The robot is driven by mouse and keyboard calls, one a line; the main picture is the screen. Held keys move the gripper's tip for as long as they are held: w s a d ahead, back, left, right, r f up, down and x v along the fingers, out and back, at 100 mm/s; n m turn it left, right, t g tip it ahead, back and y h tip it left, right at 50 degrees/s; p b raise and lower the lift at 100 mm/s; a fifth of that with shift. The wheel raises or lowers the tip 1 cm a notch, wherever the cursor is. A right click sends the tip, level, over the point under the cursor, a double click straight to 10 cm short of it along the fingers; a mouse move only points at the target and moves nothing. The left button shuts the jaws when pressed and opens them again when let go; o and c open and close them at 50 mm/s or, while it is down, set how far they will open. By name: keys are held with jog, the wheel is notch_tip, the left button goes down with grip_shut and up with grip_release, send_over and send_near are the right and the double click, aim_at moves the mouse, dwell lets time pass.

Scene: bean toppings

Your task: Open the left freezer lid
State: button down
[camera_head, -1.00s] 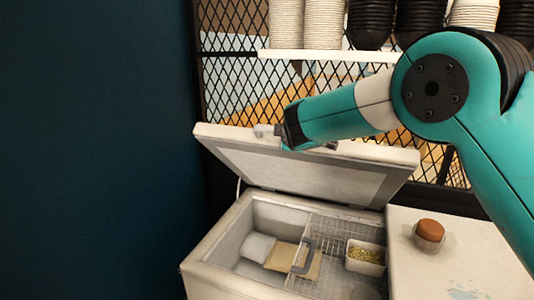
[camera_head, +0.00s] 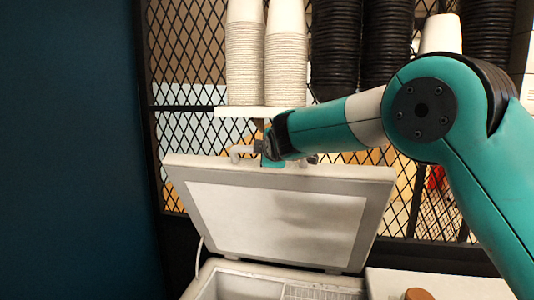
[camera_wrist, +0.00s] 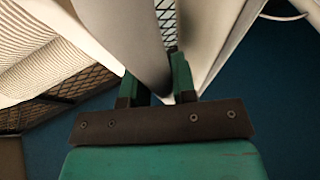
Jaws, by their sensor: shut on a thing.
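The left freezer lid (camera_head: 275,222) stands raised at a steep angle, its pale underside facing me. A grey handle (camera_head: 239,151) is on its upper edge. My gripper (camera_head: 268,158) is at that edge and shut on the handle. In the wrist view my gripper's fingers (camera_wrist: 155,82) stand on either side of the grey handle (camera_wrist: 138,40). The freezer body (camera_head: 232,285) is below, with its inside partly showing at the bottom of the head view. The exact contact of the fingers is partly hidden.
A shelf (camera_head: 235,112) with stacked white cups (camera_head: 286,70) and black cups (camera_head: 334,55) is just above the lid's edge. A black mesh screen (camera_head: 180,100) stands behind. A dark blue wall (camera_head: 65,150) is at the left. A brown round thing (camera_head: 418,294) lies at lower right.

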jog(key=shift+d+f, duration=0.2)
jog(key=shift+f, duration=0.05)
jog(key=c, duration=0.9)
grip_release()
jog(key=shift+a+r, duration=0.1)
jog(key=shift+a, duration=0.05)
jog(key=shift+s, duration=0.1)
jog(key=shift+s+b, duration=0.3)
jog(key=shift+r+b+v, duration=0.15)
jog(key=shift+b+v, duration=1.7)
jog(key=shift+v, duration=2.35)
jog(key=shift+r+b+v, duration=0.15)
jog(key=shift+b+v, duration=1.65)
jog(key=shift+v, duration=2.4)
jog(key=shift+w, duration=0.1)
